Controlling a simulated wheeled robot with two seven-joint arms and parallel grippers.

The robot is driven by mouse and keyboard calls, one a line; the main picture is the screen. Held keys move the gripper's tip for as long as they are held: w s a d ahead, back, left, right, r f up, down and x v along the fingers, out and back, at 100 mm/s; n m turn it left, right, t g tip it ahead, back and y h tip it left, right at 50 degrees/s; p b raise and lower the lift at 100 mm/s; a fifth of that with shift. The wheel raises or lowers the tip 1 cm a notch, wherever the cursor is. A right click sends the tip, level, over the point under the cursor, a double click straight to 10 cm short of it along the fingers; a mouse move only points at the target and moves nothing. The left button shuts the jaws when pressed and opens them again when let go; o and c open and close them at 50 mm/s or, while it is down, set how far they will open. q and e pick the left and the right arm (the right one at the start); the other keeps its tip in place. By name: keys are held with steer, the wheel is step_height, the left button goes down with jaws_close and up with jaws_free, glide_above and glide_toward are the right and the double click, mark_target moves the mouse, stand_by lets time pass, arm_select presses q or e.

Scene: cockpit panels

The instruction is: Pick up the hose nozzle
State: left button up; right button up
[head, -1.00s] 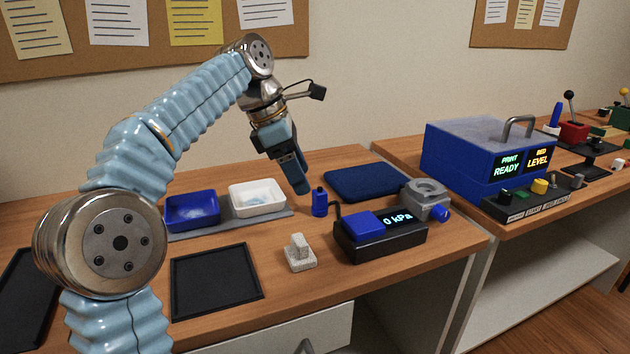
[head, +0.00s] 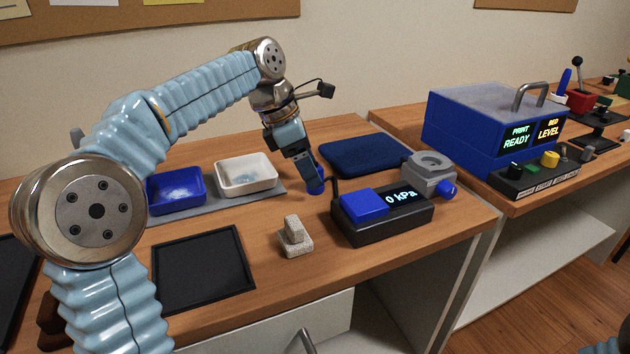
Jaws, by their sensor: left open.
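The hose nozzle (head: 317,186) looks like a small blue upright cylinder on the wooden desk, beside the left end of the black pressure box (head: 384,224) with its "0 kPa" display. A short dark hose shows between the two. My left gripper (head: 309,181) points down at the nozzle, its fingers overlapping the nozzle's upper part in the picture. The gripper is open. The fingers partly hide the nozzle, and I cannot tell whether they touch it. My right gripper is not in view.
A navy pad (head: 364,154) lies behind the nozzle, and a grey clamp-like block (head: 430,176) stands right of it. A blue tray (head: 176,192) and white tray (head: 247,178) are to the left. A pale stepped block (head: 295,240) and black tray (head: 203,270) sit in front.

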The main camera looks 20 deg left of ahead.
mark_target(320, 190)
arm_select(q)
steer(key=x, duration=0.3)
steer(key=shift+w, duration=0.15)
steer(key=c, duration=1.2)
steer(key=shift+o, duration=0.2)
